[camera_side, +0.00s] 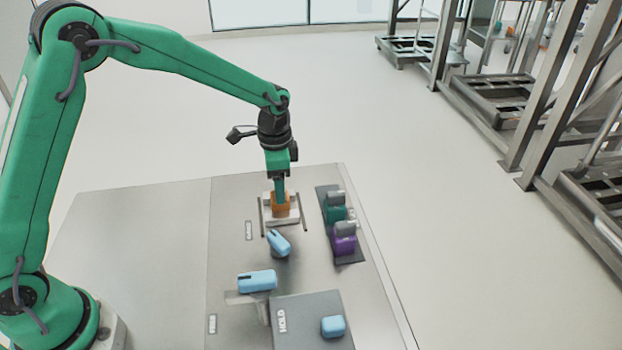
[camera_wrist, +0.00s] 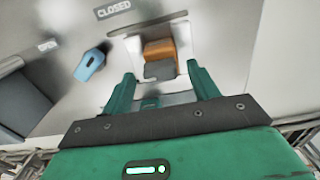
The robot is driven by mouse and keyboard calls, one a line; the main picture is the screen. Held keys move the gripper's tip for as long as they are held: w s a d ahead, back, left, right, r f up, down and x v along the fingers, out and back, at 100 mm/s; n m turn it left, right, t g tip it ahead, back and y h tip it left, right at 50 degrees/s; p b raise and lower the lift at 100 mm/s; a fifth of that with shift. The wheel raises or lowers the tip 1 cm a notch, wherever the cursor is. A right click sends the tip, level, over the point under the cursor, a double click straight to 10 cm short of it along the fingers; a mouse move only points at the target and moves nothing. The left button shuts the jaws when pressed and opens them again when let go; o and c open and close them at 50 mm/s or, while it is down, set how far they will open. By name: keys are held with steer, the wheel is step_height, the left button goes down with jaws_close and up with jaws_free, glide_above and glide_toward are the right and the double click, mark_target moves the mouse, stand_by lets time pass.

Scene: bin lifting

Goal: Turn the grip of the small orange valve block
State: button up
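The small orange valve block (camera_side: 284,211) sits on a pale plate (camera_side: 270,217) between two thin dark bars, below my gripper (camera_side: 281,199). In the wrist view the orange block (camera_wrist: 160,48) has a dark grey grip (camera_wrist: 160,71) on its near side. My gripper (camera_wrist: 161,71) is open there, with one green finger on each side of the grey grip. Gaps show between the fingers and the grip. Whether the fingertips reach down level with the grip I cannot tell. In the side view my gripper hides part of the block.
A dark strip (camera_side: 355,259) at right carries a green block (camera_side: 334,212) and a purple block (camera_side: 344,244). Light blue pieces (camera_side: 278,242) (camera_side: 257,281) stand nearer; another (camera_side: 333,326) lies on a grey HOLD box (camera_side: 300,335). The wrist view shows a CLOSED label (camera_wrist: 112,9). The table's left is clear.

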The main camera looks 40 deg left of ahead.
steer(key=shift+r, duration=3.9)
steer(key=s+a+r+n+t, duration=0.3)
steer(key=s+a+r+n, duration=0.15)
steer(key=s+r, duration=0.65)
steer(key=s+a+f+n+t, duration=0.1)
steer(key=s+a+n, duration=0.3)
steer(key=s, duration=1)
steer(key=shift+s+n+t, duration=0.25)
steer(key=shift+n+t, duration=0.1)
steer(key=shift+t, duration=0.45)
steer(key=shift+w+a, duration=0.1)
